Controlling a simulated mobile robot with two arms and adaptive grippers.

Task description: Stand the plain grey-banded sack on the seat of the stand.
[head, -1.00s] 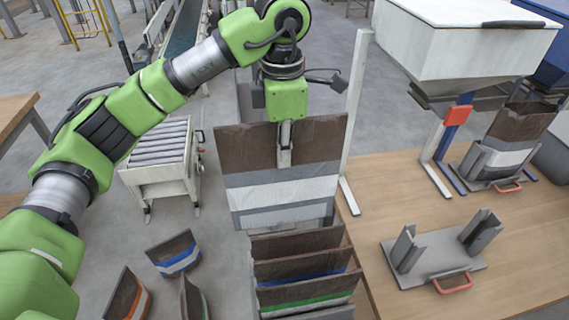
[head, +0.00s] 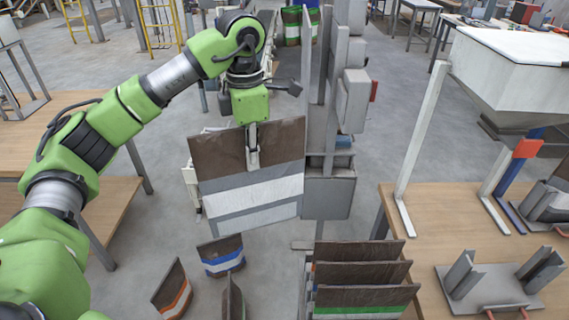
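A dark brown sack with a white band edged by grey (head: 265,193) hangs from my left gripper (head: 252,160), which is shut on its upper middle. The sack is slightly tilted and held above the floor. A grey stand (head: 512,282) with two upright side brackets and a red handle rests on the wooden table at the lower right; its seat is empty. The held sack is well to the left of this stand. My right gripper is not in view.
Sacks with coloured bands stand in a row (head: 365,270) below and right. Blue- and orange-banded sacks (head: 222,258) stand on the floor. A tall grey column with boxes (head: 345,100) rises behind the held sack, and a white hopper (head: 520,75) stands over the table (head: 420,225).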

